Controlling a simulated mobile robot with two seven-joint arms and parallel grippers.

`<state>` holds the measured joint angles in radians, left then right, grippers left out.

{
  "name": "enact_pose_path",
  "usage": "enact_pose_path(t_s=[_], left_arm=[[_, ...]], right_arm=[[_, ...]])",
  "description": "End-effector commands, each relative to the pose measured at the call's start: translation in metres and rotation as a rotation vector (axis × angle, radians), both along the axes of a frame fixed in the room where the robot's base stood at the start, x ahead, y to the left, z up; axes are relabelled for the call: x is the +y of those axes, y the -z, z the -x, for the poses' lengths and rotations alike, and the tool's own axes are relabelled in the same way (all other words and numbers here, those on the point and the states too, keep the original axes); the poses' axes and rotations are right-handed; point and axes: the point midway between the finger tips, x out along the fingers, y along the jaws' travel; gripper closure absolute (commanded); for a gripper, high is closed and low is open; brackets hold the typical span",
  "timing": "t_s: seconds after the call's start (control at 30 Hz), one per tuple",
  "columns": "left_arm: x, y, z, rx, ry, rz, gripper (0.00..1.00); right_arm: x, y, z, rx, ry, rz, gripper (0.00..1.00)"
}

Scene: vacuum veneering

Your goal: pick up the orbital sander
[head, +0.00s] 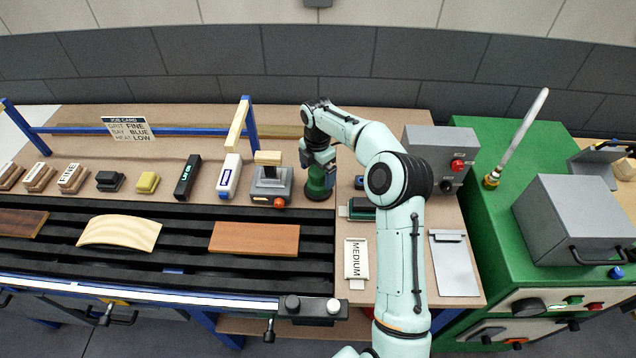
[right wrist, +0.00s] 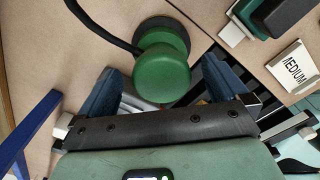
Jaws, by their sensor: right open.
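The orbital sander (head: 318,183) is a green, round-topped tool standing upright on the bench, right of the iron-like grey tool. My right gripper (head: 325,168) is above it and partly hides it in the head view. In the right wrist view the sander's green knob (right wrist: 162,75) and darker round base show between the two blue fingers of my open right gripper (right wrist: 160,70). There is a gap on each side of the knob, and a black hose or cord runs from it to the upper left. My left gripper is not in view.
A grey block tool with a wooden handle (head: 271,184) stands close left of the sander. A MEDIUM pack (head: 356,258) and a clipboard (head: 454,262) lie nearer on the right. Dark slats (head: 190,254) carry several veneered pieces. A green machine (head: 520,215) bounds the right side.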

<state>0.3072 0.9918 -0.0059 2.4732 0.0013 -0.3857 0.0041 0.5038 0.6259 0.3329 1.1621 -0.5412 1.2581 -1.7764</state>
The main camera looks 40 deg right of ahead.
Motion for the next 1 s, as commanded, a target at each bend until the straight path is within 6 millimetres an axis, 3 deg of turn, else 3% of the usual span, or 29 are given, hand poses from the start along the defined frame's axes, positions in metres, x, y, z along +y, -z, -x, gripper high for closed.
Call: enact_pose_path(t_s=[0.2,0.47,0.73,0.77,1.0], left_arm=[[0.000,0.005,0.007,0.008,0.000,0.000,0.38],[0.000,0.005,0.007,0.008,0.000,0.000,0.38],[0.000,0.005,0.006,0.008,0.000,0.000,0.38],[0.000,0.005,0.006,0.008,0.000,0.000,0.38],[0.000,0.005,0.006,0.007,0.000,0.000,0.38]], right_arm=[[-0.001,0.036,0.003,0.005,-0.001,-0.002,0.00],[-0.001,0.039,0.001,-0.001,0.000,-0.001,0.00],[-0.001,0.038,0.001,-0.001,0.000,-0.001,0.88],[-0.001,0.037,0.000,-0.004,0.000,0.001,0.92],[-0.001,0.036,0.000,-0.004,0.000,0.001,0.92]])
